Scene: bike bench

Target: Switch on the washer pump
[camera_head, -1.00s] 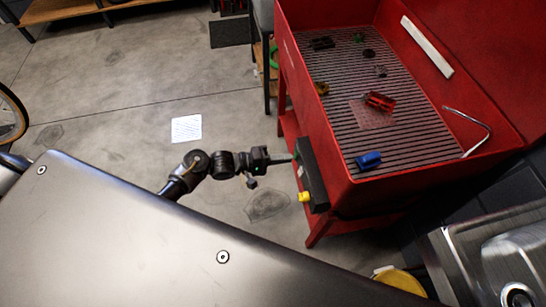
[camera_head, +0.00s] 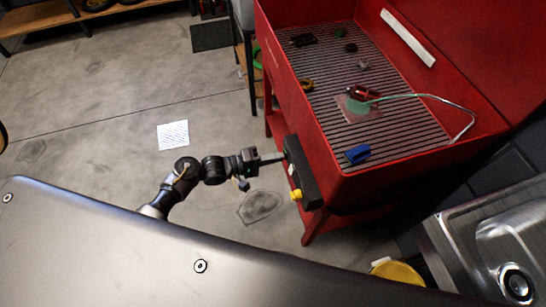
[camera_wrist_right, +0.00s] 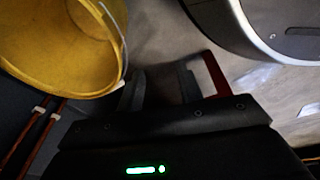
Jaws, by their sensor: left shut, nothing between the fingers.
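The red parts washer (camera_head: 350,185) stands right of centre in the head view. A dark control box (camera_head: 305,178) is on its near left side, with a yellow knob (camera_head: 296,195) and a small white piece (camera_head: 291,169). My left gripper (camera_head: 281,158) is shut and empty, its fingertips at the upper part of the box; exact contact is hard to tell. A thin curved spout (camera_head: 462,112) reaches over the slatted grate (camera_head: 385,140). A greenish stream runs from it to a green wet patch (camera_head: 360,106). My right gripper (camera_wrist_right: 160,88) is open and empty in the right wrist view.
A blue part (camera_head: 357,154), a dark red part (camera_head: 363,91) and several small parts lie on the grate. A steel sink (camera_head: 455,235) stands at right. A yellow bucket (camera_wrist_right: 55,45) is close to my right gripper. The floor at left is mostly clear.

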